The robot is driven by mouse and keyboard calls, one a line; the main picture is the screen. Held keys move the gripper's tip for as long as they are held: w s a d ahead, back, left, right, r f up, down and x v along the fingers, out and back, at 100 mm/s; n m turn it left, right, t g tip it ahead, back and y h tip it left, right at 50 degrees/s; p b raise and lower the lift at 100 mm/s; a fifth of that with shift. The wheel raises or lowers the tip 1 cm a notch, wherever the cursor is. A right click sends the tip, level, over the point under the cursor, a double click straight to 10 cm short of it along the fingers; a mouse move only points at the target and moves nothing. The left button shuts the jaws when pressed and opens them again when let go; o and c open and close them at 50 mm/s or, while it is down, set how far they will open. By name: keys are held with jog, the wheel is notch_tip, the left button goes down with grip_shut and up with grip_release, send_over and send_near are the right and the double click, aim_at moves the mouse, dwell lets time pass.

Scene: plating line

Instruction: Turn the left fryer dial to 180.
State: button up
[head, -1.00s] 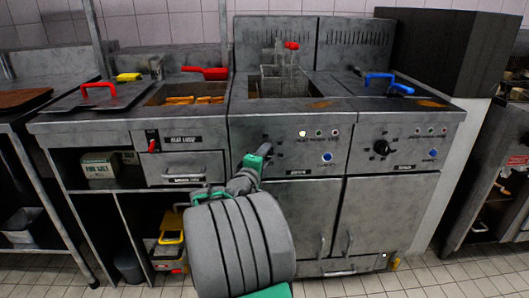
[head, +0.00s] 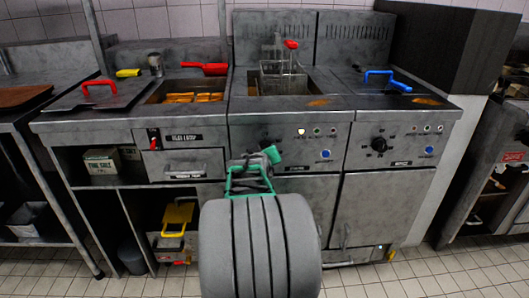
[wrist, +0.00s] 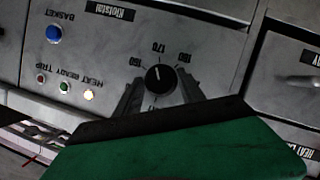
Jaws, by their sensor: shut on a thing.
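The left fryer dial (wrist: 160,79) is a round black knob with a white pointer line. Marks 160, 170 and 180 run around it in the wrist view, and the line points roughly at 170. My gripper (wrist: 160,90) has one finger on each side of the knob and is shut on it. In the head view my gripper (head: 267,152) is at the left fryer panel (head: 290,152) and mostly hides the dial. The right fryer dial (head: 379,145) stands clear on its own panel.
A lit heat lamp (wrist: 89,95) and a blue basket button (wrist: 54,34) share the left panel. A fryer basket (head: 284,75) with a red handle sits above. The heat lamp unit with its drawer (head: 184,167) adjoins on the left.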

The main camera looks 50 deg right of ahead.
jog(key=m+t+y, duration=0.1)
jog(key=m, duration=0.1)
jog(key=m+t+y+b, duration=0.1)
jog(key=m, duration=0.2)
jog(key=m+t+y, duration=0.1)
jog(key=m+t, duration=0.1)
jog(key=shift+s+d+r+m, duration=0.2)
jog(key=shift+d+m, duration=0.05)
jog(key=shift+m, duration=0.05)
jog(key=shift+y, duration=0.3)
dwell(0.4)
jog(key=o, duration=1.1)
jog(key=shift+w+f, duration=0.1)
jog(key=shift+o, duration=0.2)
jog(key=shift+f, duration=0.1)
jog(key=p+v, duration=0.1)
jog(key=v, duration=0.6)
jog(key=shift+s+a, duration=0.2)
jog(key=shift+s, duration=0.15)
